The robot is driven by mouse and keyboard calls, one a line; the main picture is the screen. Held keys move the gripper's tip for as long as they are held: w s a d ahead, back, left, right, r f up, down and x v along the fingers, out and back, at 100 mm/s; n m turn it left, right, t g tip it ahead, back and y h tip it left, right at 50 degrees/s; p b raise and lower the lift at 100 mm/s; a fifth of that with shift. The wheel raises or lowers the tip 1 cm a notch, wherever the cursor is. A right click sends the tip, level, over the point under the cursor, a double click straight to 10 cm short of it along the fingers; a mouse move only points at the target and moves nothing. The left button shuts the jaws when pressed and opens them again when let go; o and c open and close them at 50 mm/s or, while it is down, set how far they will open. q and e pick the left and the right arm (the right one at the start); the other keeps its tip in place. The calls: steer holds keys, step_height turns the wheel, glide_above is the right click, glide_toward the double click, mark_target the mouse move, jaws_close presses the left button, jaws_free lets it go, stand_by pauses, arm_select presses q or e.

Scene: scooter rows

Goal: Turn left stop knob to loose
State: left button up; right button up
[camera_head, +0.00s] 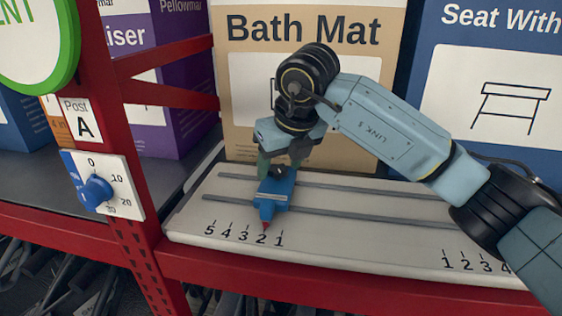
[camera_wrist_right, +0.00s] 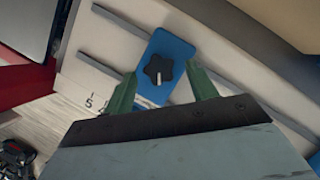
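The left stop is a blue block (camera_head: 274,192) on the rails of a pale board, with its red pointer near 2. Its black star-shaped knob (camera_wrist_right: 158,68) shows on the block's top in the right wrist view, with a white mark toward the picture's bottom. My right gripper (camera_head: 272,163) is above the block in the head view. In the right wrist view its green fingers (camera_wrist_right: 162,72) are apart, one to each side of the knob, with visible gaps. Whether the fingertips are down at knob height I cannot tell. My left gripper is not in view.
The pale board (camera_head: 340,255) has two grey rails and number scales at both ends. A red post (camera_head: 100,110) with a blue dial (camera_head: 96,191) stands left. A Bath Mat box (camera_head: 240,110) and a blue box (camera_head: 470,140) stand close behind the board.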

steer(key=c, duration=0.9)
